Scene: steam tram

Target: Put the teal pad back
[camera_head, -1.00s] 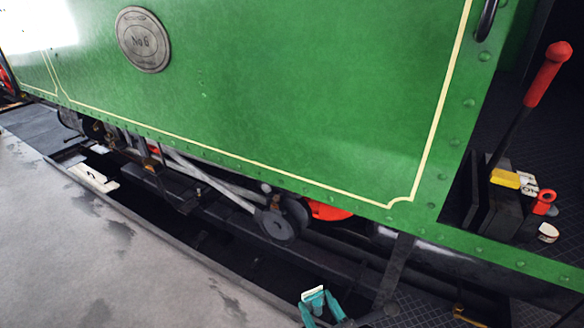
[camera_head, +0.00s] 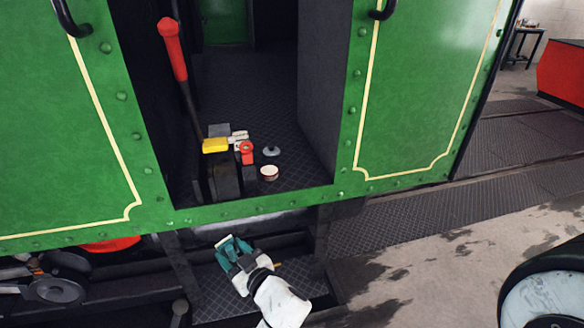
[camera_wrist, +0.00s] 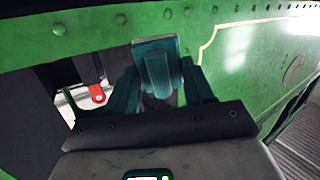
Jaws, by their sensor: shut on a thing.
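My gripper (camera_head: 238,255) is below the cab doorway, in front of the dark footstep. Its teal fingers are shut on the teal pad (camera_wrist: 157,68), which stands between them in the wrist view. The pad is a flat teal block with a raised rounded grip. In the head view the pad (camera_head: 225,243) shows a pale upper edge at the fingertips. Its lower part is hidden by the fingers.
The cab floor (camera_head: 245,88) holds a red-handled lever (camera_head: 173,50), a yellow block (camera_head: 215,145), a red ringed piece (camera_head: 246,151), a small round tin (camera_head: 269,172) and a grey disc (camera_head: 272,151). Green side panels (camera_head: 425,95) flank the doorway. A red tag (camera_wrist: 97,94) shows left in the wrist view.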

